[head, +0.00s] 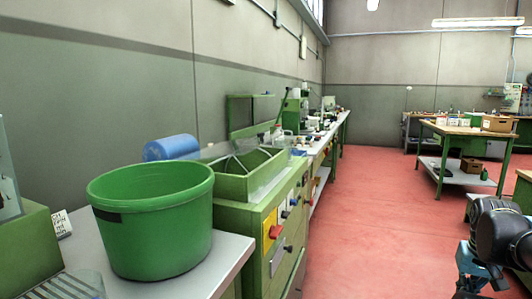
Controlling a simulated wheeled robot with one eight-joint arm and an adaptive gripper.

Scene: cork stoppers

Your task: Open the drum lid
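A blue cylinder (171,147), drum-like, lies on its side behind the green tub, against the wall. Its lower part is hidden, and I cannot make out a separate lid on it. A green machine (236,187) with a box-shaped top and clear panels stands to the right of the tub. I cannot tell whether it holds a drum or which part is a lid. My gripper (470,284) is at the lower right, over the red floor and well apart from the machine and the blue cylinder. Its fingertips are not clearly shown.
A large green tub (150,225) stands on a light-topped table (225,262) at the front left. A long bench (330,135) with tools runs along the wall. A green table (472,130) with boxes stands at the right. The red floor (370,210) between is clear.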

